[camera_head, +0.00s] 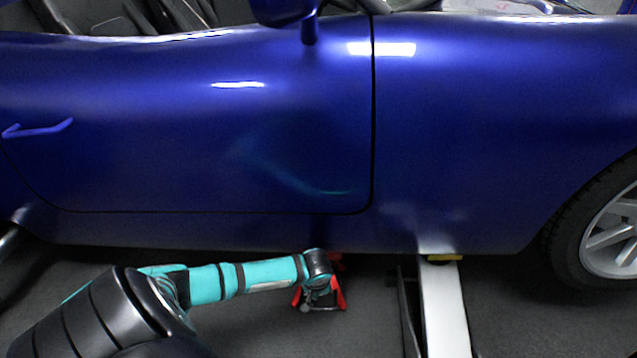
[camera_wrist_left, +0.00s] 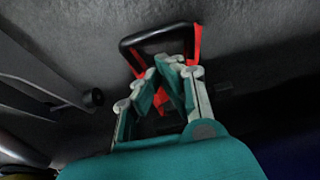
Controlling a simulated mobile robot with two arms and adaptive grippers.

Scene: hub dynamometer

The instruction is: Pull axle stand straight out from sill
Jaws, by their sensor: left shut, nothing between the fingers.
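The red axle stand (camera_head: 341,292) is on the grey floor below the blue car's sill (camera_head: 290,230), mostly hidden behind my left wrist. In the left wrist view, its black base bar (camera_wrist_left: 155,36) and red legs (camera_wrist_left: 195,48) show just beyond the fingers. My left gripper (camera_wrist_left: 168,68) is at the stand, its fingertips close together and shut with nothing held between them. Whether the fingers touch the stand is hard to tell. In the head view the fingers are largely hidden by the wrist. My right gripper is in neither view.
A pale lift arm or ramp (camera_head: 443,300) with a yellow pad (camera_head: 443,258) runs under the sill to the right of the stand. A front wheel (camera_head: 610,240) is at the far right. Bare floor lies in front of the stand.

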